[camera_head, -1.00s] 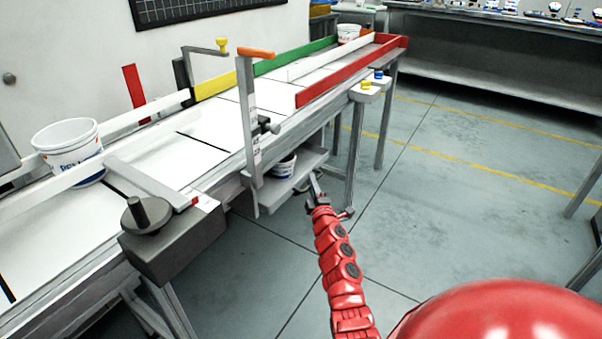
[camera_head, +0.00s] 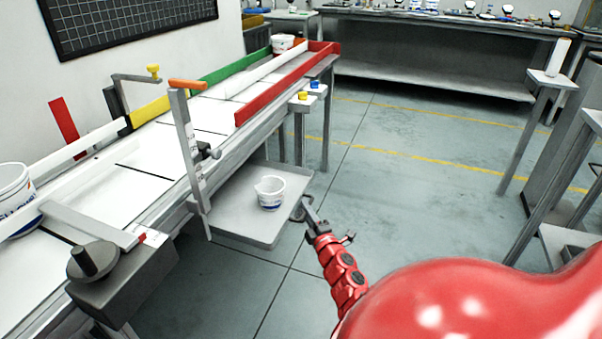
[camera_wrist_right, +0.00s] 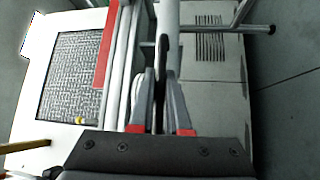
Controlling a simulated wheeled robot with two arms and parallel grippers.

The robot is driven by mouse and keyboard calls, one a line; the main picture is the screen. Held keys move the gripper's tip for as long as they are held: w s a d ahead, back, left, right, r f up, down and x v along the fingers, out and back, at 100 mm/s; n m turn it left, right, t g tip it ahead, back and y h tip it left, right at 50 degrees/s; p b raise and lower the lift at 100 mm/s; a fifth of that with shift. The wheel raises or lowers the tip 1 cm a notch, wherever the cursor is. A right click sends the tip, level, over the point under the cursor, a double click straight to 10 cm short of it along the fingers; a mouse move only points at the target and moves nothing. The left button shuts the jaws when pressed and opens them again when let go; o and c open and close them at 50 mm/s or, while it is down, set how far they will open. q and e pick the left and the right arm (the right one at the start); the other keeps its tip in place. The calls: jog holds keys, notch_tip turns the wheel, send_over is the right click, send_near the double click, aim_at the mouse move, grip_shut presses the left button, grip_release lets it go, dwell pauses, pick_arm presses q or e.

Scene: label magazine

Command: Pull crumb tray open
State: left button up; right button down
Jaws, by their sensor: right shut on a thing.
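The crumb tray (camera_head: 235,208) is a flat grey tray with a low rim, standing out from under the conveyor table on its right side. A small white cup (camera_head: 270,193) with a blue band sits on it. My right gripper (camera_head: 307,203) is at the tray's outer edge, shut on its handle. In the right wrist view, the gripper (camera_wrist_right: 160,92) has its fingers closed around a thin grey bar (camera_wrist_right: 167,35). The exact contact is small in the head view. My left gripper is out of view.
The conveyor table (camera_head: 150,157) has coloured guide rails and an upright post (camera_head: 187,140) with an orange top near the tray. A dark round knob on a box (camera_head: 125,285) is at the front left. The floor (camera_head: 400,190) right of the tray is clear.

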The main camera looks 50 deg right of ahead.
jog(key=c, duration=0.9)
grip_release()
jog(key=p+v, duration=0.1)
jog(key=v, duration=1.6)
jog(key=shift+p, duration=0.35)
jog(key=shift+s+a+f, duration=0.1)
jog(key=shift+s+f, duration=0.05)
